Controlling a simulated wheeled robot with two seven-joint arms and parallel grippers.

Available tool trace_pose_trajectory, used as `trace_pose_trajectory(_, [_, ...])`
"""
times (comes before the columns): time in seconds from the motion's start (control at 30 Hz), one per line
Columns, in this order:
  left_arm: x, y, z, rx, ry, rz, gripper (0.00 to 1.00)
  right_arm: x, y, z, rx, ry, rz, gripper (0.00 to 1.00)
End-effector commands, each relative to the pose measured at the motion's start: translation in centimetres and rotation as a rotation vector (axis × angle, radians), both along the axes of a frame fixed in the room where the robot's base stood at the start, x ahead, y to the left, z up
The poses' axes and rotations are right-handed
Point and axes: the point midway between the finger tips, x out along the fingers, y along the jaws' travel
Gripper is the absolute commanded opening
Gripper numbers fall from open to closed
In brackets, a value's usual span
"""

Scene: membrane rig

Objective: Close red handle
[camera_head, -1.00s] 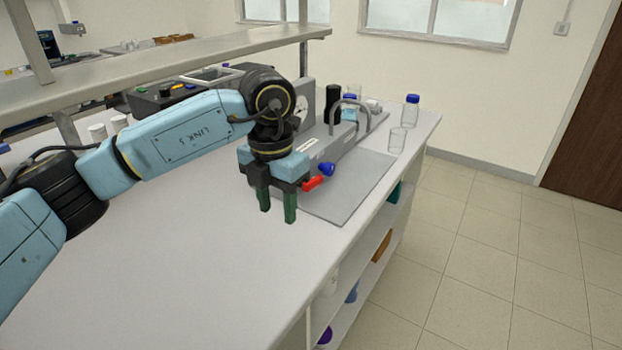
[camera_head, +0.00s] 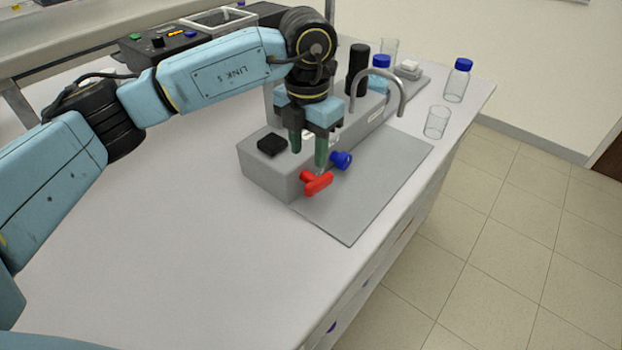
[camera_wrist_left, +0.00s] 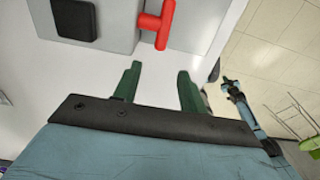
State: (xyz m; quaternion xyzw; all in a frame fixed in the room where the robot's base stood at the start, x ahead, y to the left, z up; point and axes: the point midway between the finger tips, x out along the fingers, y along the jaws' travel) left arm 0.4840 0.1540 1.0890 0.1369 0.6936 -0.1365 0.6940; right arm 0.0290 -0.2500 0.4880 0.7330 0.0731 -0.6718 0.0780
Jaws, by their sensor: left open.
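The red handle (camera_head: 317,182) is a small T-shaped valve handle on the front side of the grey rig (camera_head: 268,178), low over the grey mat. My left gripper (camera_head: 308,158) is open and empty, pointing down just above and behind the red handle in the head view. In the left wrist view the red handle (camera_wrist_left: 156,24) is at the top, beyond the open green fingers (camera_wrist_left: 158,88), and not between them. A blue handle (camera_head: 341,160) sits beside the red one, to its right.
A grey mat (camera_head: 375,190) lies before the rig. A curved metal pipe (camera_head: 398,85) rises behind the gripper. A glass beaker (camera_head: 437,122) and a blue-capped bottle (camera_head: 457,82) stand at the right. The table's front left is clear.

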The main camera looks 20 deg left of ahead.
Motion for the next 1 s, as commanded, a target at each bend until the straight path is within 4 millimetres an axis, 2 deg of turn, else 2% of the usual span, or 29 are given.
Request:
trace_pose_trajectory(0.07, [-0.1,0.0,-1.8,0.001,0.004,0.000,0.42,-1.3,-0.1,0.0,-0.001,0.020,0.000,0.00])
trace_pose_trajectory(0.17, [-0.1,0.0,-4.1,0.001,0.005,0.000,0.42,-1.6,-0.1,0.1,-0.001,0.024,0.000,0.00])
trace_pose_trajectory(0.3, [-0.1,0.0,-6.9,0.001,0.004,0.002,0.42,-0.8,0.0,0.2,0.000,0.011,0.000,0.00])
trace_pose_trajectory(0.5, [0.0,0.0,-9.7,0.001,0.002,0.001,0.42,1.2,0.1,0.3,0.003,-0.022,0.001,0.00])
trace_pose_trajectory(0.7, [0.0,0.0,-10.7,0.000,0.000,0.001,0.42,1.1,0.1,0.3,0.003,-0.019,0.001,0.00])
trace_pose_trajectory(0.93, [0.0,0.0,-10.7,0.000,0.000,0.000,0.42,0.2,0.1,0.3,0.002,-0.006,0.001,0.00])
trace_pose_trajectory(1.0, [0.0,0.0,-10.7,0.000,0.000,0.000,0.34,0.1,0.1,0.3,0.002,-0.003,0.001,0.00])
